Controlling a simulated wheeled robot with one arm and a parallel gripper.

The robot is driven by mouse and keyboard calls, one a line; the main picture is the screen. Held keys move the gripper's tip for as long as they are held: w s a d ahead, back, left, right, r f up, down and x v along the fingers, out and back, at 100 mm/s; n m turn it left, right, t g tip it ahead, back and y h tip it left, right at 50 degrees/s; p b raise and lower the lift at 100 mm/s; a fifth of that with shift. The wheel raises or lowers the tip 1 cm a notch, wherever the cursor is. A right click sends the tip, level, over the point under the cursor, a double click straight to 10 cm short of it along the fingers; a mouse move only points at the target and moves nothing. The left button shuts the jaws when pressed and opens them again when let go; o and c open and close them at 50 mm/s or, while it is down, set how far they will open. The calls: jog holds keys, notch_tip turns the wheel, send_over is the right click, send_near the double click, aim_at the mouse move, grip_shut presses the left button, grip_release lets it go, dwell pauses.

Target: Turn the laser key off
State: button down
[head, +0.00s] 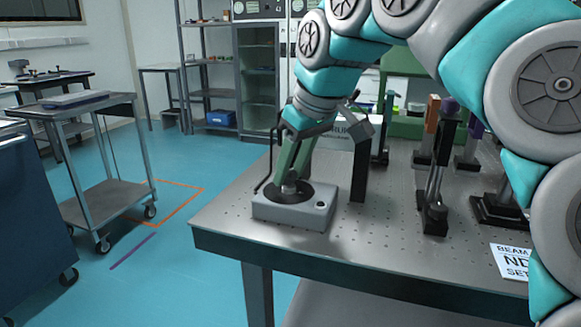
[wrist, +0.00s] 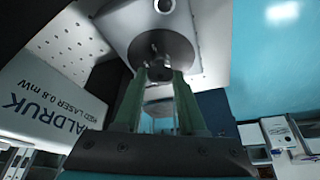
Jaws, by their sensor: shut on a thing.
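The key switch is a grey box (head: 290,212) with a round black plate on top, near the left corner of the optical table. A small metal key (head: 289,188) stands in the middle of the plate. In the wrist view the box (wrist: 118,22), the black plate (wrist: 178,45) and the key (wrist: 158,66) show ahead of the fingers. My gripper (head: 291,177) reaches down from above with its green fingers closed on the key; its fingertips (wrist: 160,76) also show in the wrist view. The fingers partly hide the key, and its exact angle is hard to tell.
A white laser box with printed text (wrist: 45,100) stands close to my gripper. A dark post (head: 360,172) rises just right of the switch. Several optic mounts and a white sign (head: 511,262) are further right. The perforated table top (head: 400,262) is clear in front.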

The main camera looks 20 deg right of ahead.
jog(key=n, duration=0.2)
jog(key=n+g+y, duration=0.1)
jog(key=n, duration=0.2)
jog(key=shift+w+d+y, duration=0.1)
jog(key=shift+y, duration=0.2)
jog(key=shift+n, duration=0.3)
jog(key=shift+c, duration=2.4)
grip_release()
